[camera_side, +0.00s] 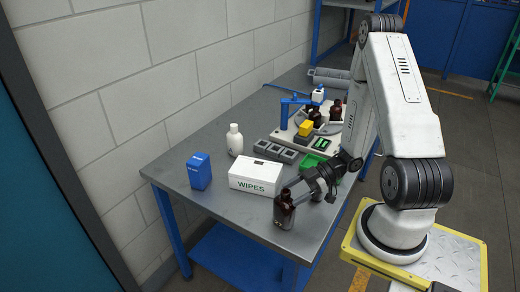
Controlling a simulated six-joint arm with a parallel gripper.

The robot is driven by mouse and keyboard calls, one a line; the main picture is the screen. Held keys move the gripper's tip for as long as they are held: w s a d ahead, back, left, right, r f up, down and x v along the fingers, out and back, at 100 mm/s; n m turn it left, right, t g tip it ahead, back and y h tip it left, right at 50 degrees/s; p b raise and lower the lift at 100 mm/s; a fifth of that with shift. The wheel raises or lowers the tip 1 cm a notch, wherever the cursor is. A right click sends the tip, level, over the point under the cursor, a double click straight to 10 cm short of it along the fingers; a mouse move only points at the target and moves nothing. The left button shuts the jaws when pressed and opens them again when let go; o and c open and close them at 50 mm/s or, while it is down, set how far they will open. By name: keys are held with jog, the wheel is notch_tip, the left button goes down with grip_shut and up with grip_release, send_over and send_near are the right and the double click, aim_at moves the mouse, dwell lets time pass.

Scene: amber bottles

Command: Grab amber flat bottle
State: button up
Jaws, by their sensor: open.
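A dark amber bottle (284,212) stands upright near the front edge of the grey table, in front of the white wipes box. My gripper (296,190) reaches down from the right, with its fingers at the bottle's neck and upper part. The jaws are open. The picture is too small to tell whether the fingers touch the bottle. Other dark amber bottles (336,110) stand at the back of the table, partly hidden by my arm and other items.
A white wipes box (255,177) stands close behind the bottle. A blue box (199,171) and a white bottle (235,140) are farther left. A fixture with a blue clamp (290,107), a yellow block (305,128) and a green tray (314,161) fill the back.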

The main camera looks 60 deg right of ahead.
aim_at(280, 199)
jog(key=shift+x, duration=2.3)
jog(key=shift+r, duration=0.15)
grip_shut()
